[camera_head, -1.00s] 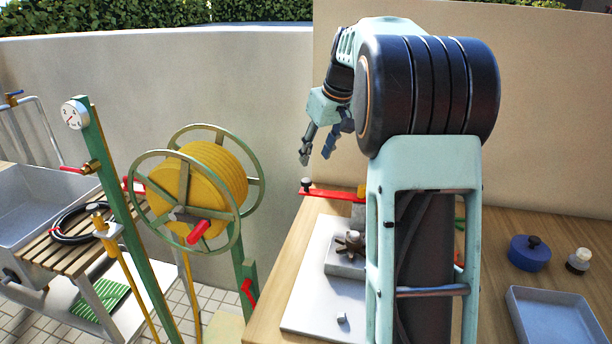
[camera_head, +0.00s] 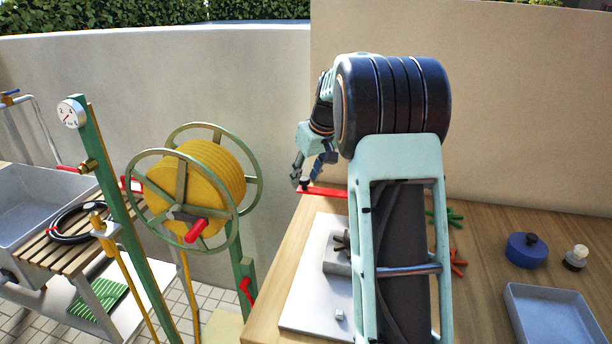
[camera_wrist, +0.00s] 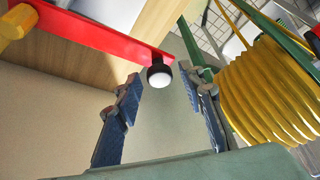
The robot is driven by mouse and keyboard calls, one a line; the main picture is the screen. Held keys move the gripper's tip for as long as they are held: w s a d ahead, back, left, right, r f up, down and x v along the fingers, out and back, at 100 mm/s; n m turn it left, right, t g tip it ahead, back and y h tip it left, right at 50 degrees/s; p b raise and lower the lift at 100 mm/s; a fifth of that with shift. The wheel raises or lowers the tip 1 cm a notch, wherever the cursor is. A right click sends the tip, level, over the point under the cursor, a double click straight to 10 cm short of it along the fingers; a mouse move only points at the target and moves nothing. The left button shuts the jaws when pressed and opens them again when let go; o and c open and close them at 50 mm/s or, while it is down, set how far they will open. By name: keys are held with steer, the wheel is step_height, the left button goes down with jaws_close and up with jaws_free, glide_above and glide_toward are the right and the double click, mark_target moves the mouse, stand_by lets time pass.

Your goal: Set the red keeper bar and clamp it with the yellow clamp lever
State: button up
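The red keeper bar (camera_head: 326,192) lies at the back left of the wooden table, its right part hidden behind my arm. In the wrist view the red bar (camera_wrist: 105,37) crosses the upper left, with a black knob with a pale round top (camera_wrist: 159,73) at its end. My gripper (camera_head: 307,180) is just above that left end. In the wrist view my gripper (camera_wrist: 160,84) is open, with the knob between its fingertips and a gap on each side. A yellow cylindrical part (camera_wrist: 16,24) stands at the bar's other end; I cannot tell if it is the clamp lever.
A white plate (camera_head: 304,295) with a grey block (camera_head: 334,263) lies in front of the bar. A blue round pot (camera_head: 525,250) and grey tray (camera_head: 550,315) are at the right. A yellow hose reel (camera_head: 205,185) stands close left of the table. A wall is behind.

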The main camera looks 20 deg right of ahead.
jaws_close()
steer(key=shift+s+a+f+n+b, duration=0.1)
steer(key=shift+s+a+n+b, duration=0.15)
steer(key=shift+s+n+b, duration=0.35)
steer(key=s+d+n+g+y, duration=0.1)
steer(key=s+n, duration=0.3)
steer(key=s, duration=0.1)
steer(key=s+d+n+g+y, duration=0.1)
steer(key=s+n, duration=0.4)
steer(key=s, duration=0.1)
steer(key=s+d+n+g+y, duration=0.1)
steer(key=s+n+g, duration=0.1)
steer(key=s+n, duration=0.3)
steer(key=shift+s+d+y+b, duration=0.3)
steer(key=shift+s+b, duration=0.05)
steer(key=shift+s, duration=0.05)
steer(key=shift+s+d+n+g+p, duration=0.6)
steer(key=shift+s+d+n, duration=0.2)
steer(key=shift+d+n, duration=0.4)
steer(key=shift+a, duration=0.1)
steer(key=shift+o, duration=1.1)
jaws_free()
